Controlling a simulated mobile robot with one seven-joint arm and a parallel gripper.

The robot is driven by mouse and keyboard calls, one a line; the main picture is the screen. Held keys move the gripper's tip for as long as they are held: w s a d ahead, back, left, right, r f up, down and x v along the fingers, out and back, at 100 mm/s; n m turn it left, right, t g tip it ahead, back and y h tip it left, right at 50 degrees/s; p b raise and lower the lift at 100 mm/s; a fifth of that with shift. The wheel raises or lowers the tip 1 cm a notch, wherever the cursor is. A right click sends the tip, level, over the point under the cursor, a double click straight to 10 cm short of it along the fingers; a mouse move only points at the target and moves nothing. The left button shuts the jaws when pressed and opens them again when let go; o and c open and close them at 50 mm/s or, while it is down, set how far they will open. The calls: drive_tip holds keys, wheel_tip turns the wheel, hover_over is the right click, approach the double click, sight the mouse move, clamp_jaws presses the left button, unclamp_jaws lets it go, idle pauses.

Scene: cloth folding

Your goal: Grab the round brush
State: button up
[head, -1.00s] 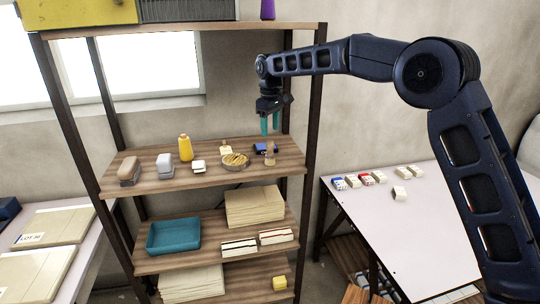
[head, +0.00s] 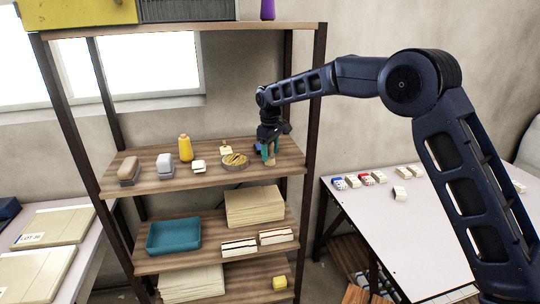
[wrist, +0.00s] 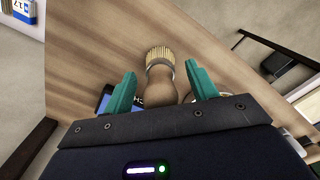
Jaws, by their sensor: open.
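The round brush (wrist: 159,78) has a brown handle and pale tan bristles. In the wrist view its handle lies between the two teal fingers of my gripper (wrist: 163,90), with clear gaps on both sides. In the head view my gripper (head: 268,155) points down over the right part of the middle shelf (head: 205,181). The brush (head: 270,162) shows there only at its lower end, below and between the fingers. My gripper is open.
A round dish (head: 235,161) stands just left of my gripper. A blue item (head: 257,147) lies close behind it. The dark shelf post (head: 313,120) rises close on the right.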

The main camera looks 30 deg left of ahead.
drive_tip(key=shift+f, duration=0.25)
drive_tip(key=c, duration=1.1)
